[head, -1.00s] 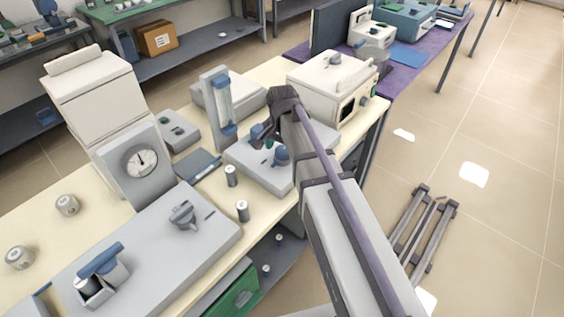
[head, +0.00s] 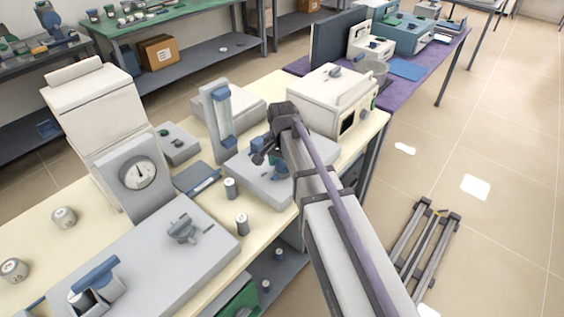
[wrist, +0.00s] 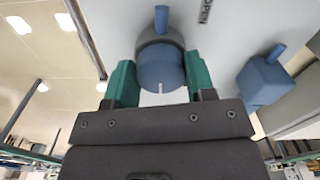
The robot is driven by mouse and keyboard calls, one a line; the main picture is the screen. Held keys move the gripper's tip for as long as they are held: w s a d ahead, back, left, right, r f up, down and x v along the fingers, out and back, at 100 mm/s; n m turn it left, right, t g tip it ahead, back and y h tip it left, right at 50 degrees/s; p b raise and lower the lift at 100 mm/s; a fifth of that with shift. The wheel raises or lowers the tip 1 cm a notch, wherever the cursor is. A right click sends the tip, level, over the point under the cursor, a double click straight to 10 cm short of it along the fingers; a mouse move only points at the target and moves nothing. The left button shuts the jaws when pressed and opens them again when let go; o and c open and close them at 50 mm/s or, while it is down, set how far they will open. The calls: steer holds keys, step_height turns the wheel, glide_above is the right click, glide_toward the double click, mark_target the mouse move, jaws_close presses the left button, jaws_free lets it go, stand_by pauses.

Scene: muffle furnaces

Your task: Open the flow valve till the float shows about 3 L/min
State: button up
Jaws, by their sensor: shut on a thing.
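In the wrist view my gripper (wrist: 160,88) has its green fingers on both sides of a round blue knob (wrist: 158,66) with a white line on its face, and is shut on it. The knob sits on a pale panel (wrist: 120,20) marked OPEN. In the head view my gripper (head: 264,154) is at the grey valve box (head: 245,175), and the arm partly hides that box. The flow meter (head: 219,112), with its clear tube and blue parts, stands behind the box. The float's reading is too small to tell.
A second, squarish blue knob (wrist: 262,80) is close to the right finger. A white furnace (head: 325,100) stands right of the valve box. Small canisters (head: 231,188) and a dial gauge unit (head: 138,173) are to the left.

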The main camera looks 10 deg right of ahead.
steer(key=shift+n, duration=0.3)
steer(key=n, duration=0.3)
steer(key=shift+d+n, duration=0.1)
steer(key=shift+n, duration=0.2)
steer(key=n, duration=0.3)
steer(key=shift+s+n, duration=0.1)
steer(key=shift+n, duration=0.3)
steer(key=n, duration=0.4)
steer(key=shift+d, duration=0.15)
steer(key=shift+n, duration=2.1)
steer(key=o, duration=0.9)
steer(key=shift+o, duration=0.2)
